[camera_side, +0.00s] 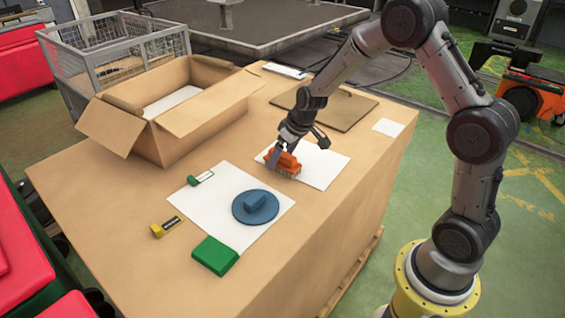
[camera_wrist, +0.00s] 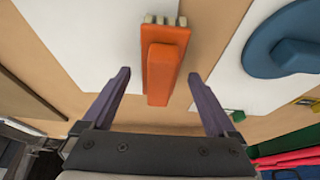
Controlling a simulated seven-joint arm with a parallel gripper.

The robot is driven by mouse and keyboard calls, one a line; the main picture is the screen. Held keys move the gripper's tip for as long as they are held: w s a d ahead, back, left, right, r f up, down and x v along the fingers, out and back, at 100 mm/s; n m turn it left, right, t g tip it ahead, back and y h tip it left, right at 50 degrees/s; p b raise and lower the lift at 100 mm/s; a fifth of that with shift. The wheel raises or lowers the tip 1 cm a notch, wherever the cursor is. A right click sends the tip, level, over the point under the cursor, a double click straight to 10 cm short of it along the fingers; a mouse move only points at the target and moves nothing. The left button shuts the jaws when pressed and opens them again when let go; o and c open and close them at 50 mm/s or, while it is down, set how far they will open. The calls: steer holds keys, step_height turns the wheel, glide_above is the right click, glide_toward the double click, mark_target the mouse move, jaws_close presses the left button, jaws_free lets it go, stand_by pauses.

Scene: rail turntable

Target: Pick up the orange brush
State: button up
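The orange brush (camera_side: 284,162) lies bristles down at the edge of a white sheet on the brown table. In the wrist view the orange brush (camera_wrist: 163,62) shows its raised grip and pale bristles at the far end. My gripper (camera_side: 277,153) is just above and beside the brush in the side view. In the wrist view my gripper (camera_wrist: 157,75) has its two purple fingers spread wide, one on each side of the brush grip, with a gap on both sides. Nothing is held.
A second white sheet (camera_side: 212,220) bears a blue round piece (camera_side: 255,207), with a green block (camera_side: 214,255) at its edge. A yellow-and-black item (camera_side: 167,227) lies nearby. An open cardboard box (camera_side: 195,127) stands at the back left, and a brown board (camera_side: 345,108) lies at the back right.

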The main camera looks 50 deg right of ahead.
mark_target(284, 154)
jaws_close()
steer(key=shift+r, duration=0.15)
steer(key=shift+r, duration=0.25)
steer(key=v, duration=0.3)
steer(key=shift+w+r, duration=0.25)
steer(key=shift+w, duration=0.05)
steer(key=s+a+r, duration=0.2)
steer(key=s+r, duration=0.7)
steer(key=s, duration=0.4)
steer(key=shift+a, duration=0.2)
steer(key=shift+s, duration=0.15)
